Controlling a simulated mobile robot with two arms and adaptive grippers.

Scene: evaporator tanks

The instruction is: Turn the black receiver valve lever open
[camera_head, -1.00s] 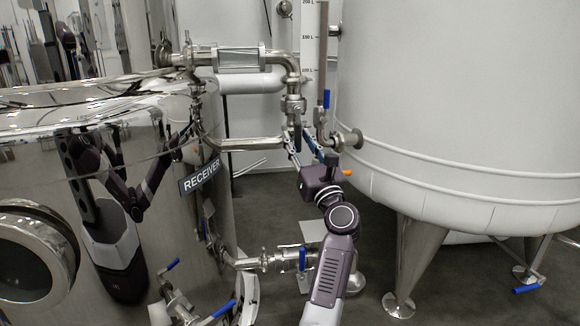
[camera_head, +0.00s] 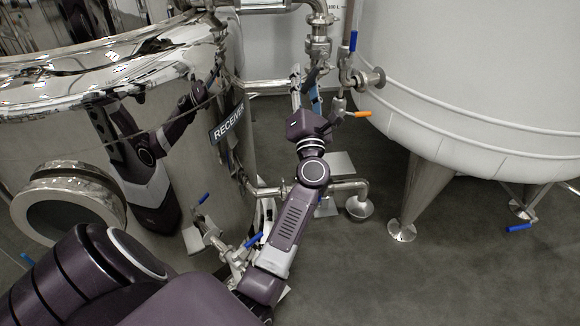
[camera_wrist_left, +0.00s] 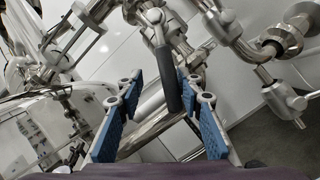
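The black receiver valve lever (camera_wrist_left: 167,78) hangs from a metal valve in the left wrist view, pointing down toward the gripper. In the head view the lever (camera_head: 311,74) is small and partly hidden below the pipe valve (camera_head: 318,45). My left gripper (camera_head: 306,82) is just below that valve, fingers pointing up and away. In the left wrist view my left gripper (camera_wrist_left: 160,88) is open, with a blue-padded finger on each side of the lever. The lever's lower end shows between the fingers, with visible gaps; contact is not seen. My right gripper is not in view.
The shiny receiver tank (camera_head: 60,150) stands left, with pipes and blue-handled valves low beside my arm. A large white tank (camera_head: 470,80) stands right. An orange lever (camera_head: 357,114) and an upright blue lever (camera_head: 353,41) are near my gripper.

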